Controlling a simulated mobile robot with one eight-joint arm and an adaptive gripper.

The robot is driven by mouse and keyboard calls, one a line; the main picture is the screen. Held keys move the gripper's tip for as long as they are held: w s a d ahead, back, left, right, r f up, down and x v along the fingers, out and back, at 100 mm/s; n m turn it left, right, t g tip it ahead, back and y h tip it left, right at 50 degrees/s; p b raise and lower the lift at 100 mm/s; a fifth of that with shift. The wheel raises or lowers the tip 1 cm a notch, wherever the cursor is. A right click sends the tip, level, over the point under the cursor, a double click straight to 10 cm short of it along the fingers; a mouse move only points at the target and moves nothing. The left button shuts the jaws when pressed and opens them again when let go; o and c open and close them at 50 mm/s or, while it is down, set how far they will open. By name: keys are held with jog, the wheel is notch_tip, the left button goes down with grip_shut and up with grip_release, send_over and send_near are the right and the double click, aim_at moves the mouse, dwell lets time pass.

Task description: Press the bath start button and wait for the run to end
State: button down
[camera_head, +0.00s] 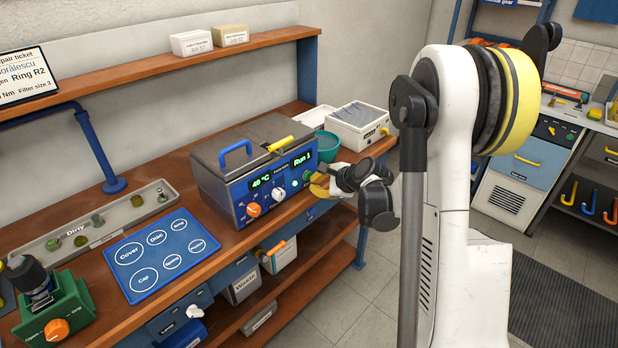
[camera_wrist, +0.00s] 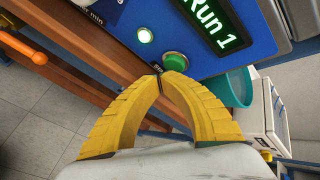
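The bath (camera_head: 213,178) is a grey box with a blue lid handle and a blue front panel. Its displays read "40 °C" and "Run 1" in green. In the wrist view the round green start button (camera_wrist: 176,61) sits below the "Run 1" display (camera_wrist: 212,20). A small lit lamp (camera_wrist: 144,35) is left of it. My gripper (camera_head: 317,179) is at the right end of the panel. In the wrist view its yellow fingertips (camera_wrist: 160,76) meet with nothing between them, just below the button. I cannot tell whether they touch it.
A teal bowl (camera_head: 326,144) and a white box (camera_head: 358,125) stand right of the bath. A blue mat (camera_head: 148,281) and a "Dirty" tray (camera_head: 60,247) lie left. A shelf (camera_head: 150,66) runs above.

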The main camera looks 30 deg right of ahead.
jog(key=shift+s+d, duration=0.1)
jog(key=shift+s, duration=0.1)
jog(key=s, duration=0.1)
jog(key=s+d, duration=0.1)
jog(key=s, duration=0.2)
jog(key=shift+s+d+b, duration=0.35)
jog(key=shift+s+b, duration=0.05)
dwell(0.8)
jog(key=s+a+r+n+g, duration=0.1)
jog(key=s+a+r+n, duration=0.3)
jog(key=a+r+n, duration=0.3)
jog(key=s+a+r+n, duration=0.1)
jog(key=s+a+n, duration=0.3)
jog(key=s, duration=0.3)
jog(key=s+a+r+n+g+h, duration=0.1)
jog(key=s+a+r+n, duration=0.1)
jog(key=s+a+n, duration=0.2)
jog(key=s+a+r+n+g+h, duration=0.1)
jog(key=s+a+n, duration=0.2)
jog(key=s+n, duration=0.4)
jog(key=s, duration=0.3)
jog(key=shift+a+r, duration=0.25)
jog(key=shift+a, duration=0.15)
